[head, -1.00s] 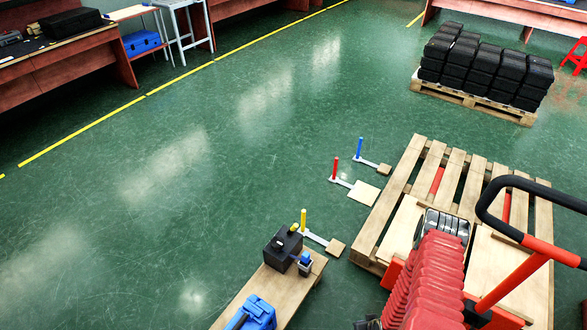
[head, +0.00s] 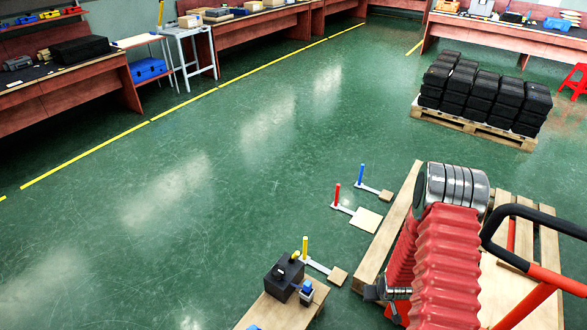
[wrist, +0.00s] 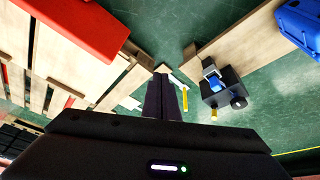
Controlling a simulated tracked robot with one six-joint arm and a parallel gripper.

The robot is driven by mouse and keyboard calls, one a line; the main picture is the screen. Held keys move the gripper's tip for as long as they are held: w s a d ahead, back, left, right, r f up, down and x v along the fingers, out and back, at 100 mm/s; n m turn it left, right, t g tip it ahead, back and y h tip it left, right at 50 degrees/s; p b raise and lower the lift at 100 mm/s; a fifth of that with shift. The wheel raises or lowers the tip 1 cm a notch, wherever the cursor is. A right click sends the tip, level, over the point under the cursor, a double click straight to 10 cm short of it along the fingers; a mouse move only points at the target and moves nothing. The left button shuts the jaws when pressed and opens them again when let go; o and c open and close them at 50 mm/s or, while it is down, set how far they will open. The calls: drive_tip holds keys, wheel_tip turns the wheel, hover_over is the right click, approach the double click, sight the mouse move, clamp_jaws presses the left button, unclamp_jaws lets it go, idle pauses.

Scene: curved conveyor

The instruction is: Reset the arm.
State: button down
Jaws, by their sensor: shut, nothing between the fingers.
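My red bellows-covered arm (head: 445,255) rises at the lower right of the head view, bent at a silver joint. My gripper (wrist: 164,84) shows in the wrist view as two dark fingers pressed together, with nothing between them. In the head view its dark end (head: 376,292) is low, beside the arm, and its fingers are too small there to judge. It hangs clear of the bench and the floor posts.
A wooden pallet (head: 398,225) lies behind my arm, with a black-handled red lever (head: 540,290) at right. A wooden bench (head: 270,312) holds a black box (head: 284,278). Red, blue and yellow posts stand nearby. Green floor (head: 190,230) at left is clear.

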drive_tip(key=a+r+h, duration=0.1)
drive_tip(key=a+r, duration=0.1)
drive_tip(key=r, duration=1.5)
drive_tip(key=a+r, duration=0.3)
drive_tip(key=r, duration=1.4)
drive_tip(key=s+a+r, duration=0.4)
drive_tip(key=s+r, duration=0.5)
drive_tip(key=s, duration=0.1)
drive_tip(key=s+a+r+t+y, duration=0.1)
drive_tip(key=s+a+r, duration=0.3)
drive_tip(key=s+r, duration=0.6)
drive_tip(key=shift+s+r, duration=0.25)
drive_tip(key=shift+s, duration=0.55)
